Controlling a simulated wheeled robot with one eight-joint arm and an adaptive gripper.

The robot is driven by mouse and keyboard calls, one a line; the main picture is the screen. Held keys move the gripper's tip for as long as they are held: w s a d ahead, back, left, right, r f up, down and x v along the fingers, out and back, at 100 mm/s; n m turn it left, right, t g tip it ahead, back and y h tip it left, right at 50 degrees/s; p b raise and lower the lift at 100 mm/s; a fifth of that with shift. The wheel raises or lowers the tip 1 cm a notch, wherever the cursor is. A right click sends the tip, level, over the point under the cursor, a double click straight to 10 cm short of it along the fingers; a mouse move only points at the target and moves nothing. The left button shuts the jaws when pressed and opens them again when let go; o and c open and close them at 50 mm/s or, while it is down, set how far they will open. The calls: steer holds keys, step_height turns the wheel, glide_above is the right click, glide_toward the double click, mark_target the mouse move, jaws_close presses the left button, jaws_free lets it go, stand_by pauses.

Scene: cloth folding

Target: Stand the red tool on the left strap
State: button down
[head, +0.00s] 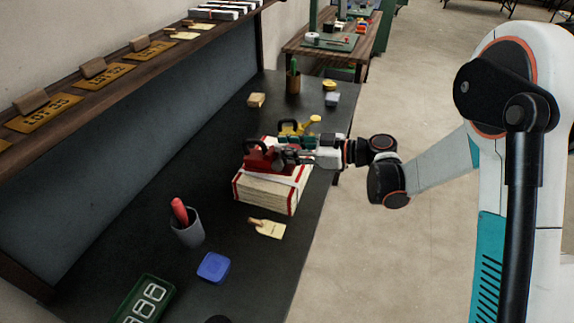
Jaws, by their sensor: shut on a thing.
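The red tool (262,157), with a dark loop handle, is at the top of a cream layered stack (266,192), over its left part. My gripper (286,157) reaches in from the right and is shut on the red tool. Red bands show on the stack, one at its left edge (237,188) and one towards its right (295,200). The tool hides much of the stack's top, so I cannot tell whether its base touches the left strap. A yellow and green tool (293,129) with a dark handle shows just behind, partly hidden by the red tool and gripper.
On the dark bench (150,210) stand a grey cup (188,231) with a red-handled item, a blue block (213,267), a tagged card (267,228) and a green tray (146,302). Behind are a brown cup (293,83) and small blocks. The bench left of the stack is clear.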

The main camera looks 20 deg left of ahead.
mark_target(287, 166)
steer(key=shift+f+b, duration=0.75)
steer(key=shift+f, duration=1.6)
steer(key=c, duration=1.2)
jaws_free()
steer(key=d+r+p, duration=0.2)
steer(key=d, duration=0.9)
steer(key=shift+s+d+r+p, duration=0.2)
steer(key=shift+s+d+p, duration=0.1)
steer(key=shift+d, duration=0.1)
